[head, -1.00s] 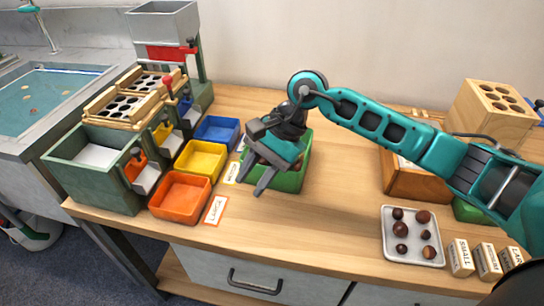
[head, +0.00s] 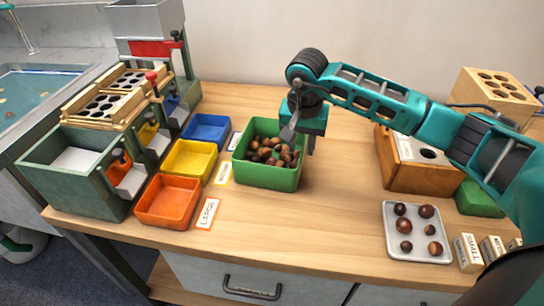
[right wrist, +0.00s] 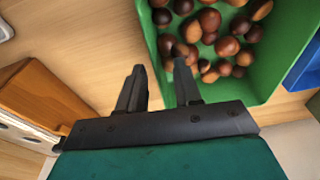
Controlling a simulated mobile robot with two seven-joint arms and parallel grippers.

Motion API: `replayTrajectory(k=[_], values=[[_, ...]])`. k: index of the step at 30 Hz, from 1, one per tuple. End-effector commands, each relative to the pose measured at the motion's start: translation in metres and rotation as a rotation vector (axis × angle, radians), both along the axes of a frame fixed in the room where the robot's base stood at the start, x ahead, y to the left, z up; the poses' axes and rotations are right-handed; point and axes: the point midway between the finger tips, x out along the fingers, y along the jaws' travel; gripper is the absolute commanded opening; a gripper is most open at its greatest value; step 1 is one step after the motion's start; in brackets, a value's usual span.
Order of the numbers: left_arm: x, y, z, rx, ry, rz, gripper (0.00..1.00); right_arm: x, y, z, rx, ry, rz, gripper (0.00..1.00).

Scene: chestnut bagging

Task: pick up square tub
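The green square tub (head: 266,178) stands on the wooden table, filled with brown chestnuts (head: 275,153). My right gripper (head: 300,140) is at the tub's right wall, pointing down. In the right wrist view, my right gripper (right wrist: 159,68) is open, with one finger outside the green tub (right wrist: 153,38) and the other over its inside, so the wall lies between them. Whether the fingers touch the wall cannot be told. My left gripper is not in view.
Orange (head: 168,202), yellow (head: 189,160) and blue (head: 206,130) trays stand left of the tub, below the sorting machine (head: 75,170). A metal tray (head: 415,248) of chestnuts and a wooden box (head: 405,172) are on the right. Table in front of the tub is clear.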

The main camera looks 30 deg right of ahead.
Motion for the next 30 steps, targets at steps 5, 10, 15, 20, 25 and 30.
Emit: replayTrajectory(k=[5,10,15,20,25,30], values=[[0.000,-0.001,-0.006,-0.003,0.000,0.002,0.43,0.001,-0.004,-0.025,0.002,0.005,-0.001,0.34],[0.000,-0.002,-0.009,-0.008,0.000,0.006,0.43,0.003,-0.007,-0.047,0.002,0.002,-0.001,0.34],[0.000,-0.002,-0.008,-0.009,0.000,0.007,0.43,0.004,-0.007,-0.048,0.001,0.002,0.001,0.34],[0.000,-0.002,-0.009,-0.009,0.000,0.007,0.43,0.004,-0.007,-0.048,0.001,0.002,0.000,0.25],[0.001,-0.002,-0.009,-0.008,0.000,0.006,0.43,0.004,-0.007,-0.048,0.001,0.002,0.000,0.09],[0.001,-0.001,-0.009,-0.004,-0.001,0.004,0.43,0.004,-0.008,-0.048,0.001,0.002,0.000,0.00]])
